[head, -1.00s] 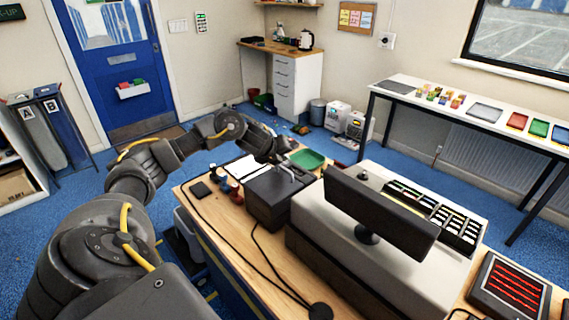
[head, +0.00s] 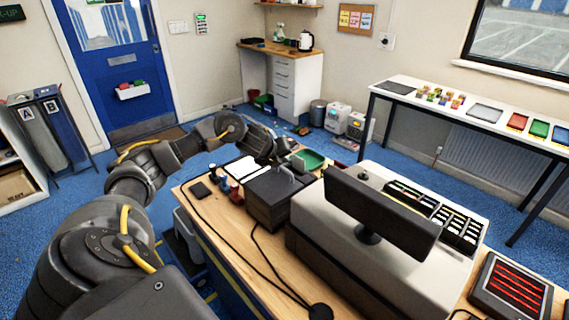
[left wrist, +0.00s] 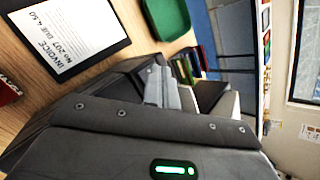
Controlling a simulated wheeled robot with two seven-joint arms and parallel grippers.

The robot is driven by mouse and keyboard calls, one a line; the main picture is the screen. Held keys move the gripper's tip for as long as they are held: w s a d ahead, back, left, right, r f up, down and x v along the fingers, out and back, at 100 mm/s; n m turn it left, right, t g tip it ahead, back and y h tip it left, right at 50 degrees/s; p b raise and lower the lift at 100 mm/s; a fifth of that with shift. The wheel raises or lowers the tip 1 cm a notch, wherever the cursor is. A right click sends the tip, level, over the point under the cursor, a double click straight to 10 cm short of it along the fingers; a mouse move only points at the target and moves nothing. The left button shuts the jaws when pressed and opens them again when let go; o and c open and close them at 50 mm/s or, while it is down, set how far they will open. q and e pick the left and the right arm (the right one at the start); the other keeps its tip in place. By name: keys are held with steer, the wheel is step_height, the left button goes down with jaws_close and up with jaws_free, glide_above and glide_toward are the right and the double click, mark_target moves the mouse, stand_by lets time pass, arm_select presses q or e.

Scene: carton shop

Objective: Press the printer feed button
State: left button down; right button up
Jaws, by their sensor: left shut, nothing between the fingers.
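The printer (head: 268,207) is a black box on the wooden counter, left of the till, in the head view. My left gripper (head: 298,165) is over the far top part of the printer, its grey fingers shut with nothing between them. In the left wrist view the gripper's fingers (left wrist: 165,88) reach over a dark body, partly hidden by the gripper's housing with its green light. I cannot tell whether the fingertips touch the printer. The feed button cannot be made out. My right gripper is not in view.
The till screen (head: 380,215) stands close to the right of the printer. A green tray (head: 313,159) lies behind it, and an invoice on a black clipboard (left wrist: 70,38) lies to the left. Small bottles (head: 224,183) and cables are near the counter's left edge.

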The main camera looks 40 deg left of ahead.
arm_select(q)
steer(key=shift+r+p, duration=0.75)
steer(key=shift+r, duration=0.05)
step_height(320, 180, up, 5)
steer(key=p, duration=0.4)
steer(key=shift+p, duration=0.3)
stand_by(0.4)
